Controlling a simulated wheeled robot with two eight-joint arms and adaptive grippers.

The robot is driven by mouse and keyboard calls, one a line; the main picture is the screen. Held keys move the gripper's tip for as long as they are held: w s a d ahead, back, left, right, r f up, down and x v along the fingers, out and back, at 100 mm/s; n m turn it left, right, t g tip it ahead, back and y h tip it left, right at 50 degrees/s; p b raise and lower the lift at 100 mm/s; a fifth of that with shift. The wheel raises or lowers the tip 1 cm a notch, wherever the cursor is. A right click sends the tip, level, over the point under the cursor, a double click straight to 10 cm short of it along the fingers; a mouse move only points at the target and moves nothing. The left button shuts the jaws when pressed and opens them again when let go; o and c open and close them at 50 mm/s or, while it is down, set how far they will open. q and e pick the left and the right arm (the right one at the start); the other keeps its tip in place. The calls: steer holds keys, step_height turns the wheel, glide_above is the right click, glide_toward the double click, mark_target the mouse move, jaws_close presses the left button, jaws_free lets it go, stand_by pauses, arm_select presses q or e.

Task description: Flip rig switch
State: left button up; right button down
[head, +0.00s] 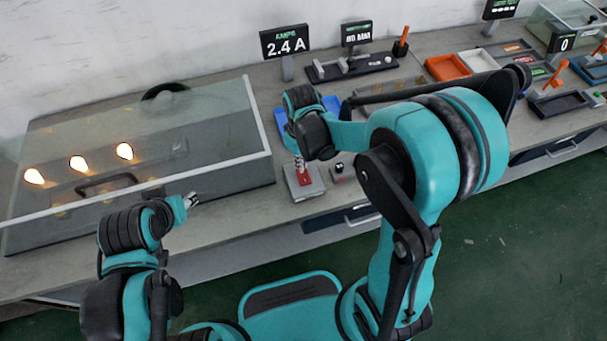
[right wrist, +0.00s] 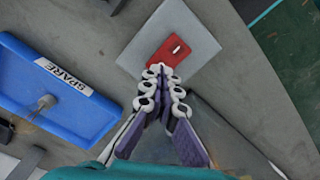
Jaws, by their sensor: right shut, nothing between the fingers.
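The rig switch is a red rocker (right wrist: 168,54) with a small white mark on a light grey plate (right wrist: 194,26). In the head view the grey plate (head: 312,190) lies near the bench's front edge, right of the glass-lidded case. My right gripper (right wrist: 164,74) is shut and empty, its fingertips at the near edge of the red rocker; I cannot tell whether they touch it. In the head view the right gripper (head: 300,164) points down over the switch and partly hides it. My left gripper (head: 190,200) is in front of the case, its fingers too small to judge.
The glass-lidded case (head: 235,140) holds three glowing bulbs (head: 78,163). A display (head: 285,41) reads 2.4 A. A small block with a black knob (head: 340,172) stands right of the switch. A blue tray (right wrist: 60,95) marked SPARE lies beside my right gripper.

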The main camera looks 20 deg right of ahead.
steer(key=shift+f+b, duration=0.95)
steer(key=shift+f, duration=0.15)
stand_by(0.8)
steer(key=shift+r, duration=0.15)
step_height(320, 180, up, 7)
steer(key=p, duration=0.5)
steer(key=shift+p, duration=0.3)
stand_by(0.3)
steer(key=s+d+r+m+t, duration=0.2)
steer(key=s+r+m+t, duration=0.1)
steer(key=s+r, duration=0.2)
steer(key=s+d+r+m+t+b, duration=0.1)
steer(key=s+d+r+m+t, duration=0.1)
steer(key=s+r+m+t, duration=0.1)
step_height(320, 180, up, 2)
steer(key=shift+s+d+r+t, duration=0.15)
steer(key=shift+s+d+t, duration=0.35)
steer(key=shift+s, duration=0.65)
